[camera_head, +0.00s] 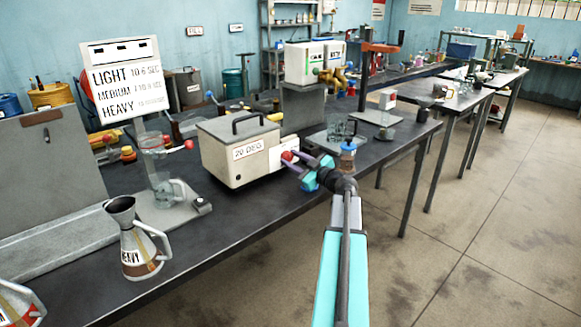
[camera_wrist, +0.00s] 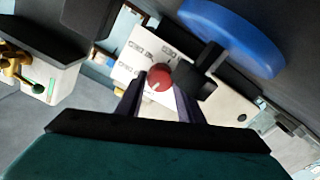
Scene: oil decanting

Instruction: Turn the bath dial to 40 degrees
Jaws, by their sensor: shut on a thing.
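The bath (camera_head: 235,155) is a cream box with a black lid handle, standing on the dark bench in the head view. In the wrist view the red dial (camera_wrist: 159,77) sits between the two fingertips, in front of the white marked panel (camera_wrist: 140,58). The panel's markings are too blurred to read.
A blue-capped glass jar (camera_head: 347,157) stands close behind my wrist. A "HEAVY" jug (camera_head: 137,240) and a glass viscometer stand (camera_head: 160,170) are to the left. A grey block (camera_head: 303,105) is behind the bath. Open floor lies right of the bench.

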